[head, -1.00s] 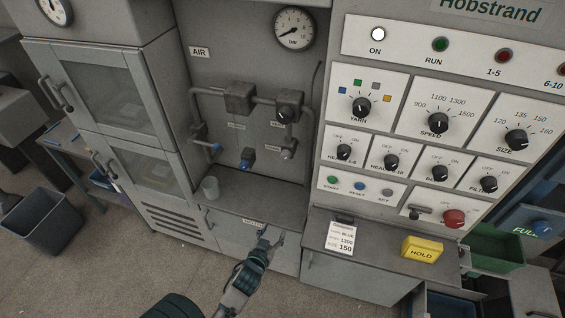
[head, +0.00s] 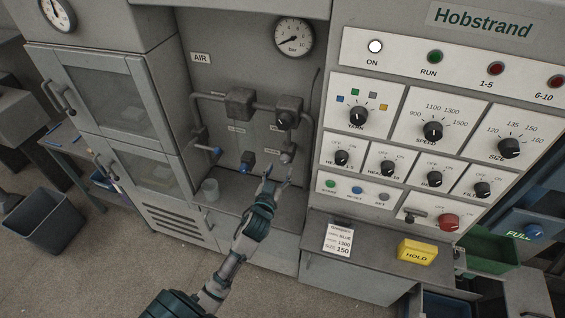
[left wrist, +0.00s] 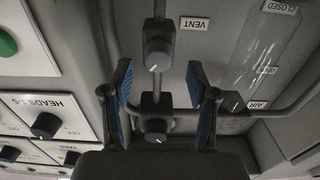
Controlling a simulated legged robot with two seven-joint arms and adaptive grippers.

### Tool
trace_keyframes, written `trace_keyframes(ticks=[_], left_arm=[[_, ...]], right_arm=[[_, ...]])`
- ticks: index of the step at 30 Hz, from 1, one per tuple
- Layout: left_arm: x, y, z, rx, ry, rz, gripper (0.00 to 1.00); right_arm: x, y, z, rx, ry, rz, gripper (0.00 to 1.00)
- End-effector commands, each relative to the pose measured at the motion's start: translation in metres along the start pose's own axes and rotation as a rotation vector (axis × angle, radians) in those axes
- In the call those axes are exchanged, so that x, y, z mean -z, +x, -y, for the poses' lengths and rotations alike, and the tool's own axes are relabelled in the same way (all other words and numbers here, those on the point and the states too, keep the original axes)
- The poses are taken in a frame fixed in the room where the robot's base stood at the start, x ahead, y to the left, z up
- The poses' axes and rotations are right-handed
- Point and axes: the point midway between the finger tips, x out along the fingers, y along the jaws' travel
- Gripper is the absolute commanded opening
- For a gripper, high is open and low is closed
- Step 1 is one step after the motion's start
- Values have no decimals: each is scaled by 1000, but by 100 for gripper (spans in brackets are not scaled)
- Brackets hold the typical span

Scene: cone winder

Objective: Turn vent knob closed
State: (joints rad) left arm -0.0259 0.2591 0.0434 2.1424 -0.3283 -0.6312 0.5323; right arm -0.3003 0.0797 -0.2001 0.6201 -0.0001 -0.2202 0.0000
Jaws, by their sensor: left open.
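My left gripper (head: 277,174) is open and empty in front of the pipework panel, just below the lower knob (head: 287,155) in the head view. The left wrist view is upside down; there the open fingers (left wrist: 159,72) stand either side of the vertical pipe. The knob nearest the VENT label (left wrist: 194,23) is a dark one with a pale mark (left wrist: 157,55); it appears between the fingertips, with no contact visible. Another dark knob on the pipe block (left wrist: 155,130) appears deeper between the fingers; it also shows in the head view (head: 284,118). My right gripper is not in view.
The control panel with knobs (head: 433,130) stands to the right. A yellow HOLD block (head: 417,251) and a card (head: 338,240) lie on the ledge. A pressure gauge (head: 293,38) is above.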

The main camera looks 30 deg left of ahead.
Motion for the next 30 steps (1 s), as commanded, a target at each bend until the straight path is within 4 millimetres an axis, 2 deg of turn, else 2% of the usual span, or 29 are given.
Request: trace_keyframes(ticks=[3, 7, 18, 20, 25, 26, 30], left_arm=[[1, 21, 0, 1, 0, -1, 59], [0, 34, 0, 1, 0, 0, 59], [0, 40, 0, 0, -1, 0, 59], [0, 40, 0, 0, -1, 0, 47], [0, 40, 0, 0, -1, 0, 4], [0, 40, 0, 0, -1, 0, 0], [0, 40, 0, 1, -3, 0, 0]], right_arm=[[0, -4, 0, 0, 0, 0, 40], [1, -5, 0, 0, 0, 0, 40], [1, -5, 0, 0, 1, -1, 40], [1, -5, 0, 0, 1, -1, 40], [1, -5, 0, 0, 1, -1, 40], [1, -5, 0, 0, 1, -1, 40], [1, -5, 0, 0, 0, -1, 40]])
